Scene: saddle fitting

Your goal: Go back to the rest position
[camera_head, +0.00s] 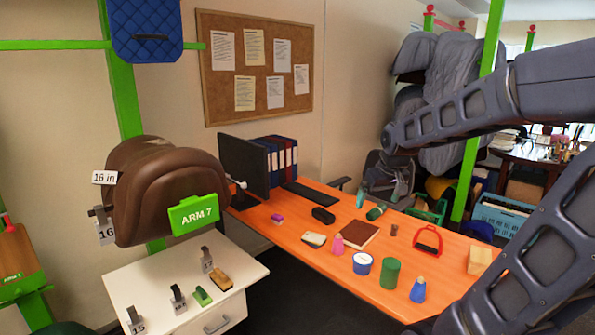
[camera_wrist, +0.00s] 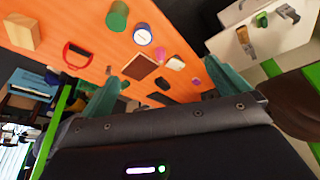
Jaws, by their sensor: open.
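My gripper (camera_head: 368,206) hangs above the far side of the orange table (camera_head: 370,275) in the head view, its teal fingers pointing down and to the left. In the wrist view my gripper (camera_wrist: 160,69) shows two teal fingers spread wide apart, with nothing between them. My dark arm reaches in from the right of the head view. The brown saddle (camera_head: 165,185) sits on a green stand at the left, well apart from my gripper. It bears a green ARM 7 sign (camera_head: 194,214) and 16 in tags.
The table carries a monitor (camera_head: 244,165), binders (camera_head: 282,153), a brown book (camera_head: 361,236), a blue-white tin (camera_head: 362,263), a green cylinder (camera_head: 390,273), a red-handled item (camera_head: 428,241) and a wooden block (camera_head: 479,260). A white cabinet (camera_head: 245,270) holds small tools.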

